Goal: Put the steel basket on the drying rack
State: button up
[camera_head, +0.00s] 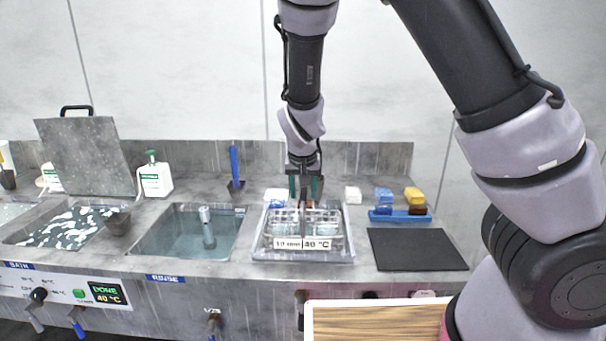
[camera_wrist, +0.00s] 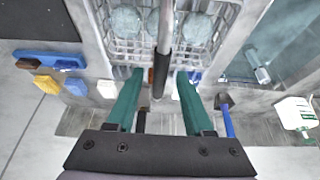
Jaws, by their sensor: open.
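The steel basket (camera_head: 303,229) is a wire basket holding several pale round pieces. It sits in a shallow light grey tray, apparently the drying rack (camera_head: 340,259), right of the rinse basin. The basket also shows at the top of the wrist view (camera_wrist: 143,47). My gripper (camera_head: 305,189) is above the basket's back side, pointing down. In the wrist view its teal fingers (camera_wrist: 157,78) are spread apart. The basket's grey handle bar (camera_wrist: 165,40) runs up between them, without visible contact; its exact depth relative to the fingertips is hard to tell.
The rinse basin (camera_head: 190,235) and bath (camera_head: 65,228) lie left, with a raised lid (camera_head: 85,155). A black mat (camera_head: 412,250) lies right, with a blue holder (camera_head: 400,216) and coloured blocks behind. A white bottle (camera_head: 156,180) and blue-handled scoop (camera_head: 235,168) stand at the back.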

jog(key=v, duration=1)
jog(key=s+d+r+m+g+y, duration=0.1)
jog(key=d+r+y, duration=0.1)
jog(key=d+r, duration=0.35)
jog(key=s+d+r+m+g+y, duration=0.1)
jog(key=d+r+m+y, duration=0.1)
jog(key=d, duration=0.7)
jog(key=s+d+r+t+h, duration=0.1)
jog(key=s+d+r+t, duration=0.3)
jog(key=s+d+r, duration=0.6)
jog(key=shift+s+d+r+m+h, duration=0.35)
jog(key=shift+s+r+m+h, duration=0.05)
jog(key=shift+s+r, duration=0.25)
